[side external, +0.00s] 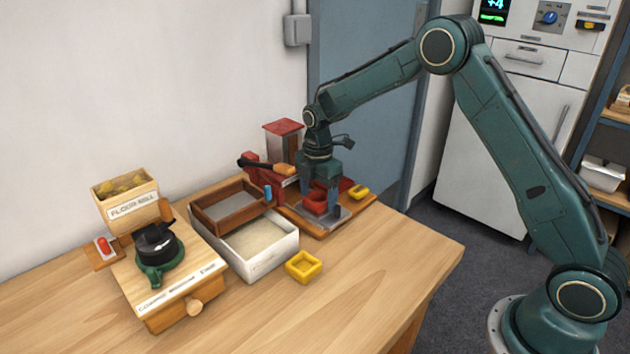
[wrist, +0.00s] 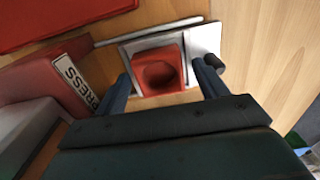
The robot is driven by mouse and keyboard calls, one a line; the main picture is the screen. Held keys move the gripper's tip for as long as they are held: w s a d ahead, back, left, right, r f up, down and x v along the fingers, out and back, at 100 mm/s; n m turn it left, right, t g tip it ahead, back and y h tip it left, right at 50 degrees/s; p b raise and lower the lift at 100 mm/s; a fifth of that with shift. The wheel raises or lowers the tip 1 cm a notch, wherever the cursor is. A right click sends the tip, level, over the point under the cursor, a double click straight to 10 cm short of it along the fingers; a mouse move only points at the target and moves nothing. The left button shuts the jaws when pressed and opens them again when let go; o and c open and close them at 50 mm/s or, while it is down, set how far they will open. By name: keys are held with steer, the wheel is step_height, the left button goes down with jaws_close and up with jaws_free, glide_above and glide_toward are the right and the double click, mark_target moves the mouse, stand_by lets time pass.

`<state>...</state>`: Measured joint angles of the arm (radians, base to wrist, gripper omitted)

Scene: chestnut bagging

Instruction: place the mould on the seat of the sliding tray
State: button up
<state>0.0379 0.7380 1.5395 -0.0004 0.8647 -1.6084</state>
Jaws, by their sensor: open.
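The red mould (side external: 316,203), a square block with a round hollow, stands on the pale metal sliding tray (side external: 338,219). In the wrist view the mould (wrist: 174,52) lies over the middle of the tray (wrist: 207,40), with tray plate showing on both sides. Whether it is fully down in the seat cannot be told. My gripper (side external: 320,196) is low over the tray. In the wrist view my gripper (wrist: 164,76) is open, one finger on each side of the mould, with gaps visible between fingers and mould. The mould's underside is hidden.
The red press (side external: 264,182) stands just left of the tray; its label (wrist: 77,75) shows in the wrist view. A yellow mould (side external: 303,266) and a small yellow piece (side external: 359,192) lie nearby. A white box (side external: 262,262) and a flour mill (side external: 155,245) stand left. The front right tabletop is clear.

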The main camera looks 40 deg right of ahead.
mark_target(319, 198)
step_height(319, 198, up, 12)
steer(key=shift+r, duration=0.15)
stand_by(0.6)
stand_by(0.4)
steer(key=s+a+r+m+t, duration=0.1)
steer(key=s+r+m, duration=0.3)
steer(key=s+r, duration=0.3)
steer(key=s+r+m+t, duration=0.2)
steer(key=s+r+m, duration=0.3)
steer(key=s, duration=0.5)
steer(key=s+a+f+m+t, duration=0.1)
steer(key=s+f+m+t, duration=0.1)
steer(key=s+m, duration=0.7)
steer(key=s+f, duration=0.1)
steer(key=s, duration=0.7)
steer(key=shift+s+t, duration=0.3)
steer(key=shift+s, duration=0.05)
